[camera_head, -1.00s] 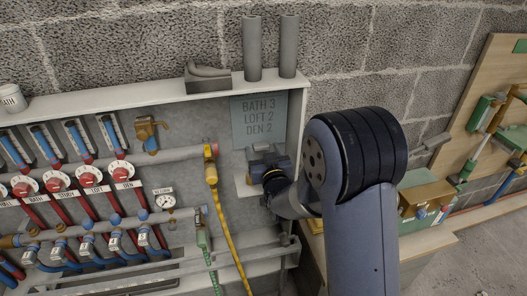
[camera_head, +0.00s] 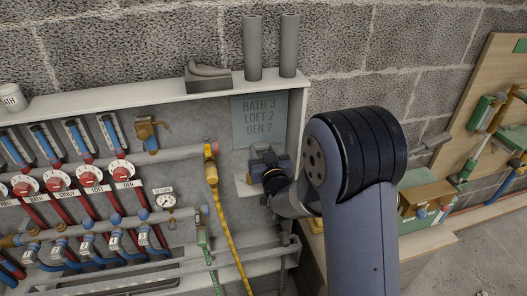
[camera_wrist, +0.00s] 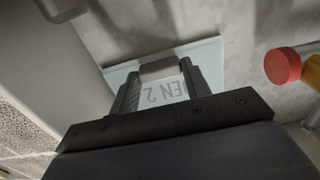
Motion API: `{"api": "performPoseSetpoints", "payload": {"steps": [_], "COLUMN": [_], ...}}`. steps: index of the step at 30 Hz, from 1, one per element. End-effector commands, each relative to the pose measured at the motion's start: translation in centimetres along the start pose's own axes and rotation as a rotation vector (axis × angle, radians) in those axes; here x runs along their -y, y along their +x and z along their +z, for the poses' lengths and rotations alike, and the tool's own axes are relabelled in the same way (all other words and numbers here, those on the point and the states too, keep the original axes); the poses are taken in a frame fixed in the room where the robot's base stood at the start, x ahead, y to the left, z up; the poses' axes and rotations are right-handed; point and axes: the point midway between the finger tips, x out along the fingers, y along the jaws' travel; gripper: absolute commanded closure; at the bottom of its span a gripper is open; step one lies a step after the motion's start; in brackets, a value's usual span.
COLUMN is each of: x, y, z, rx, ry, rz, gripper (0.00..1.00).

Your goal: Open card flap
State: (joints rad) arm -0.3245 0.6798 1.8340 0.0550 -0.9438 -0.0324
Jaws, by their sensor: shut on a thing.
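The card flap (camera_head: 258,112) is a pale grey-green sheet lettered BATH 3, LOFT 2, DEN 2, at the right end of the wall cabinet. It looks about flat against the back wall. My gripper (camera_head: 264,155) is at its lower edge and hides that edge in the head view. In the wrist view the card (camera_wrist: 207,62) shows upside down behind my gripper (camera_wrist: 160,72). The fingers are shut on a small grey tab (camera_wrist: 158,70) by the card's lower edge. Whether the tab is joined to the card cannot be told.
The cabinet's right side wall (camera_head: 298,115) stands close beside the card. A yellow pipe with a red cap (camera_wrist: 283,66) is on the other side. A shelf (camera_head: 150,97) with two grey tubes (camera_head: 252,48) is above. Red dials (camera_head: 90,175) are at left.

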Motion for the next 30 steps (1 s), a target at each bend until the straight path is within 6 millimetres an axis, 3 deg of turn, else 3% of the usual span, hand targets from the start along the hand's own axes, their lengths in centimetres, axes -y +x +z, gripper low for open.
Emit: {"api": "performPoseSetpoints", "payload": {"steps": [11, 30], "x": [0.0, 0.0], "y": [-0.9, -8.3], "z": [-0.6, -5.0], "rx": [0.043, 0.462], "ry": [0.0, 0.0], "rz": [0.0, -0.001], "gripper": [0.96, 0.96]}}
